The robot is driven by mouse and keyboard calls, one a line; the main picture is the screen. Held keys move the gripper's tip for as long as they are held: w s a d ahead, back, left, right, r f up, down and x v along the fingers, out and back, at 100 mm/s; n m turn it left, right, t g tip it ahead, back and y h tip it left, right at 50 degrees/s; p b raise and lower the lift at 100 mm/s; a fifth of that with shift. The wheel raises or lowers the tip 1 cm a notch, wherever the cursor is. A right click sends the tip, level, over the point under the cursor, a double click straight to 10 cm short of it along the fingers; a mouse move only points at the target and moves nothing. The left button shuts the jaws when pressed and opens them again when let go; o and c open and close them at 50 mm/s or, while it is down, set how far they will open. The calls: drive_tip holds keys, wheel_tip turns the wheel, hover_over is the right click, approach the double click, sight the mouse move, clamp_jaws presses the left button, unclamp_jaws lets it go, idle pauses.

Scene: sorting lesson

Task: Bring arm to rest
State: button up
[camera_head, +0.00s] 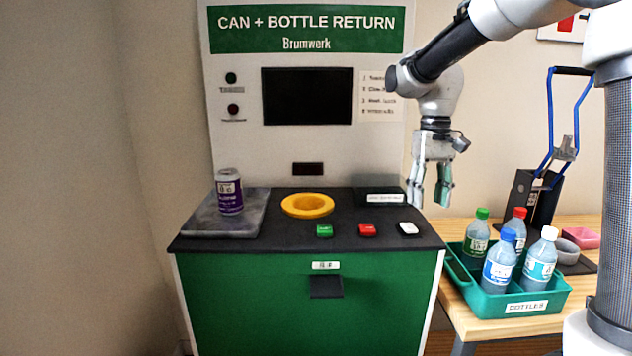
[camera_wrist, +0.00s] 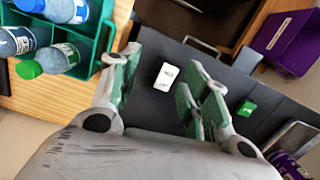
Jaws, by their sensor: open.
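My gripper (camera_head: 431,192) hangs fingers-down from my arm near the right edge of the machine's dark counter, above its surface. It is open and empty. In the wrist view my gripper (camera_wrist: 160,95) shows its fingers spread apart with green pads. Between them, farther off on the counter, is a white button (camera_wrist: 166,76). The head view also shows this white button (camera_head: 408,228) at the counter's front right.
The return machine (camera_head: 300,310) bears a purple can (camera_head: 229,192) on a grey plate (camera_head: 250,215), a yellow ring (camera_head: 308,205), and green (camera_head: 324,231) and red (camera_head: 367,230) buttons. A green bottle crate (camera_head: 478,297) with several bottles stands right, on a wooden table (camera_head: 468,325).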

drive_tip(key=s+d+t, duration=0.3)
drive_tip(key=s+d, duration=0.2)
drive_tip(key=s, duration=0.6)
drive_tip(key=s+d+r+m+t, duration=0.1)
drive_tip(key=s+d, duration=0.4)
drive_tip(key=s, duration=0.6)
drive_tip(key=shift+t, duration=0.9)
drive_tip(key=shift+s+r, duration=0.1)
drive_tip(key=shift+s, duration=0.05)
